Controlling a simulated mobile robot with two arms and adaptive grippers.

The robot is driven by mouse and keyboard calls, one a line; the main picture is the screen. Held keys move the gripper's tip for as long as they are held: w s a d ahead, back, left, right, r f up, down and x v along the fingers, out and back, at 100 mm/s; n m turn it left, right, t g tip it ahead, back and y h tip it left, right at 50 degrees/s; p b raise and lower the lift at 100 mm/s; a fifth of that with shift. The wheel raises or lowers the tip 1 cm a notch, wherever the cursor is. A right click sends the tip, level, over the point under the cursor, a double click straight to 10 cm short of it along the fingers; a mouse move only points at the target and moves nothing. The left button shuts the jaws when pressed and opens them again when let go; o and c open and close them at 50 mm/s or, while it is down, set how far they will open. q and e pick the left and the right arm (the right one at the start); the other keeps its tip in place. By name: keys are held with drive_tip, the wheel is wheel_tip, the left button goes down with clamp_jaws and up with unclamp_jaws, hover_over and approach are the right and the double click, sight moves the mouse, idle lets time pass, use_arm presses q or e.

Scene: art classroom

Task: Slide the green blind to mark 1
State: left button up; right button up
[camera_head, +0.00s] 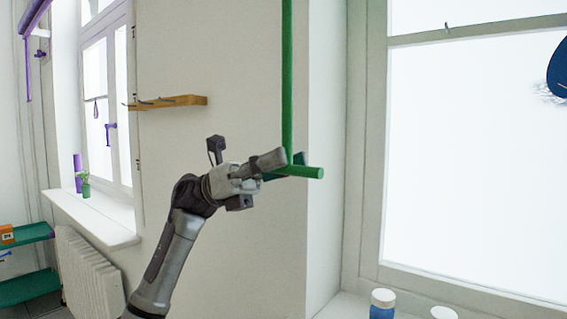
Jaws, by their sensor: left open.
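A green vertical rod (288,80) comes down from the top edge in the camera_head view. A short green bar (306,171) sticks out to the right at its lower end. My left gripper (280,163) is open at this lower end, with its fingers by the rod and bar. I cannot tell whether they touch. The gripper hides part of the bar. No green blind cloth and no numbered mark can be made out. My right gripper is not in view.
A wooden peg rail (180,101) is on the wall left of the rod. A window (470,150) is at right, with a blue-and-white jar (382,304) on its sill. A radiator (88,275) stands below the left sill. The wall around the gripper is clear.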

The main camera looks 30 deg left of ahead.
use_arm(q)
drive_tip(key=v, duration=1.2)
drive_tip(key=shift+d, duration=0.1)
